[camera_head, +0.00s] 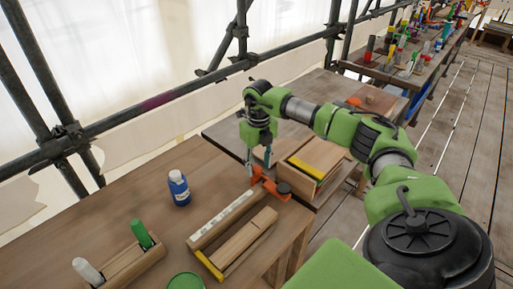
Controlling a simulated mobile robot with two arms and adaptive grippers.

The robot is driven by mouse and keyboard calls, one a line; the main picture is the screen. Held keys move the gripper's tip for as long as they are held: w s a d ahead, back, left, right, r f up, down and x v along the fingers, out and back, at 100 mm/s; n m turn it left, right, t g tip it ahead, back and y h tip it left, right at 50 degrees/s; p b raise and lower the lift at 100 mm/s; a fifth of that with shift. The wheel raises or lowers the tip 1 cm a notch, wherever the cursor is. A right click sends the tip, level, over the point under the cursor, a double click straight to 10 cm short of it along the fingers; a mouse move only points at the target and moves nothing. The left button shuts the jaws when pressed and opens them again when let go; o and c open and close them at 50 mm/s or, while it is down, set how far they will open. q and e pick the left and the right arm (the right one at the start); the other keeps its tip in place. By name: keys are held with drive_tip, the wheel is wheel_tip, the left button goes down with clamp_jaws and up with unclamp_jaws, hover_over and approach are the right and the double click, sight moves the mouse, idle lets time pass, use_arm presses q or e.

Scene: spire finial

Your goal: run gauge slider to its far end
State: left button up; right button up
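An orange part with a black round knob, which looks like the gauge slider (270,184), sits at the far right end of a wooden block with a pale marked strip, which looks like the gauge (222,216). My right gripper (259,166) points down right at the orange part, with its fingertips close to the part's left side. The fingertips are small and partly overlap the part, so I cannot tell whether they touch or grip it. My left gripper is not in view.
A blue bottle with a white cap (179,188) stands left of the gauge. A wooden box with a yellow strip (318,160) stands behind right. A wooden holder (128,264) with green and white markers is at front left. A green round thing (186,281) is at the bottom edge.

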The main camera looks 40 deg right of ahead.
drive_tip(key=shift+a+r, duration=0.1)
drive_tip(key=shift+r, duration=0.05)
wheel_tip(320, 180, up, 12)
drive_tip(key=shift+f, duration=0.25)
idle(0.3)
drive_tip(key=shift+s, duration=0.1)
idle(0.4)
